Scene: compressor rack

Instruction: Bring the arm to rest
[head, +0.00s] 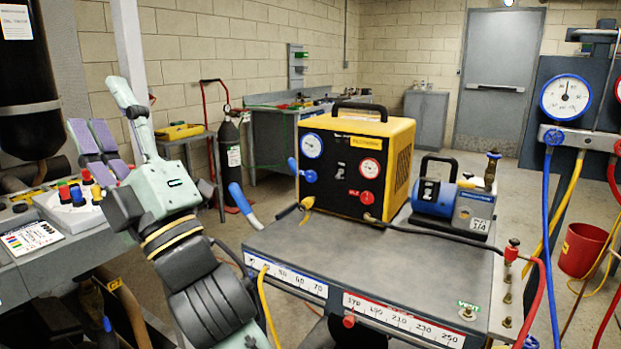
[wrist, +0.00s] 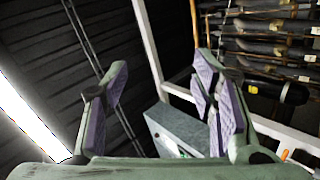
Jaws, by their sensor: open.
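My gripper (head: 101,128) is at the left of the head view, raised above the left bench and pointing upward. Its purple-padded fingers show beside the pale post. My arm comes up from the bottom edge, left of the grey cart, and bends at a dark joint. In the wrist view my gripper (wrist: 160,72) has its two fingers wide apart at left and right. Nothing is held between them; dark ceiling, a pale post and a grey box show behind. I cannot tell from one moment whether the arm is moving.
The left bench (head: 20,272) has a box of coloured knobs (head: 72,208) below my gripper. A dark cylinder (head: 22,100) stands at far left. The grey cart (head: 390,262) carries a yellow machine (head: 357,160) and a blue pump (head: 434,198). Gauges and hoses hang at right.

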